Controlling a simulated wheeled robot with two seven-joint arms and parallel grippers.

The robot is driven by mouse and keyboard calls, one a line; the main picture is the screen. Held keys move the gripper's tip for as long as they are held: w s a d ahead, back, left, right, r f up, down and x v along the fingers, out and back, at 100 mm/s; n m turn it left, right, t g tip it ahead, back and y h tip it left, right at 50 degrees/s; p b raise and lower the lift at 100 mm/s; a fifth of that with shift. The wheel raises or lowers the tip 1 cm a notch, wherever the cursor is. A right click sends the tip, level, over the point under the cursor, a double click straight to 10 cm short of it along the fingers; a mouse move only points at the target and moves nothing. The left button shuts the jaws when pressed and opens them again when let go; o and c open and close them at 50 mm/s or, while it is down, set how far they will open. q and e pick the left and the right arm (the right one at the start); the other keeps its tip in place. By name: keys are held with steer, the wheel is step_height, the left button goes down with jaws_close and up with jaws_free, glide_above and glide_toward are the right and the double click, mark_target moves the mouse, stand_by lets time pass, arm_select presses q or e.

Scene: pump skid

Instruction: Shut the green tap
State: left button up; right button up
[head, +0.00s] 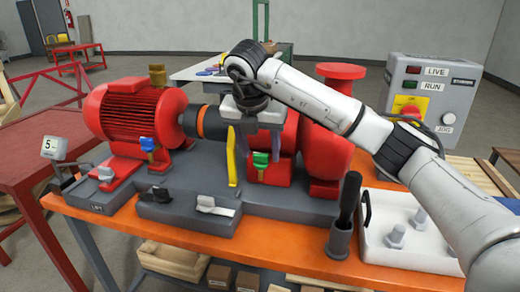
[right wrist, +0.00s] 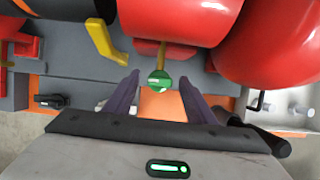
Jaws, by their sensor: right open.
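The green tap (head: 261,159) is on the front of the red pump (head: 325,150), low down, above the grey base. In the right wrist view the green tap (right wrist: 159,82) shows as a round green top on a brass-coloured stem. My right gripper (head: 259,148) points down in front of the pump. In the right wrist view its two purple fingers (right wrist: 160,88) are open, one on each side of the green tap, with gaps on both sides. Whether the fingertips are level with the tap is hard to tell. My left gripper is not in view.
A yellow lever (head: 231,158) stands just left of the right gripper. A blue tap (head: 148,145) is further left, by the red motor (head: 135,112). A dark-handled tool in a holder (head: 340,240) and a white tray (head: 410,258) with bolts are at the right front.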

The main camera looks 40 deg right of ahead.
steer(key=shift+r, duration=0.1)
steer(key=shift+s+a+r, duration=0.1)
steer(key=shift+a+r, duration=0.05)
steer(key=shift+r, duration=0.2)
steer(key=p+v, duration=0.1)
steer(key=v, duration=0.8)
steer(key=shift+r, duration=0.2)
